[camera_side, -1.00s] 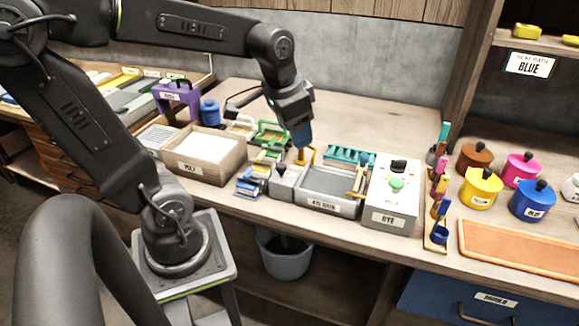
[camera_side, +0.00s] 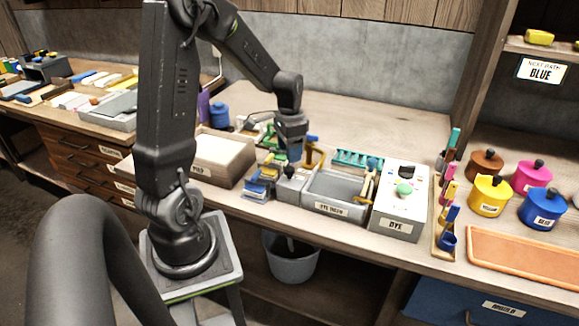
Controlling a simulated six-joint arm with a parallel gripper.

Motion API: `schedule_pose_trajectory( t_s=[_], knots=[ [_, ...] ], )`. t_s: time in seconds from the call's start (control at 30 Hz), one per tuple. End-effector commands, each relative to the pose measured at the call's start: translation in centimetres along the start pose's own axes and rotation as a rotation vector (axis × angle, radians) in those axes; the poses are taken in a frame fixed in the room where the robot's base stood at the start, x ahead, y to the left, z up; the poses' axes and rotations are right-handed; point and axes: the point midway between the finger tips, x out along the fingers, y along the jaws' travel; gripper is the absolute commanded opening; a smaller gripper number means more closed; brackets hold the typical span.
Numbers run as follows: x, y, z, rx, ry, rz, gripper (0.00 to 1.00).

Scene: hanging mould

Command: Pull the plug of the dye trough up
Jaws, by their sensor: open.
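The grey dye trough (camera_side: 318,207) stands at the front of the bench, with a label on its front. A small dark knob (camera_side: 289,171) sits on the grey block (camera_side: 287,188) at the trough's left end; it looks like the plug, but its height is hard to tell. The fingers partly hide the knob's top.
The DYE box (camera_side: 397,224) with a green button stands right of the trough. A yellow tool (camera_side: 313,154) stands close behind my gripper. A wooden tray (camera_side: 225,173) and blue items (camera_side: 258,185) lie left. A bucket (camera_side: 290,266) hangs below, with a pale streak inside.

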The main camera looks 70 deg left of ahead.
Motion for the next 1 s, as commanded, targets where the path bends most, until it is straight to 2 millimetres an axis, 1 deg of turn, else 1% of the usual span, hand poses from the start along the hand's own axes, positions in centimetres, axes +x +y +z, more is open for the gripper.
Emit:
schedule_pose_trajectory(
  t_s=[0.03,0.1,0.2,0.3,0.5,0.73,0.77,1.0],
  knots=[
    [1.2,0.1,0.1,0.0,-0.005,0.004,0.57],
    [2.4,0.1,0.1,0.0,-0.004,0.003,0.57],
    [4.0,0.1,0.1,0.0,-0.004,0.003,0.57],
    [5.1,0.1,0.0,0.0,-0.002,0.002,0.57],
    [6.0,0.0,0.0,0.0,0.001,0.0,0.57],
    [6.0,0.0,0.0,0.0,0.001,-0.001,0.57],
    [6.0,0.0,0.0,0.0,0.001,-0.001,0.55],
    [6.0,0.0,0.0,0.0,0.001,-0.001,0.32]
  ],
)
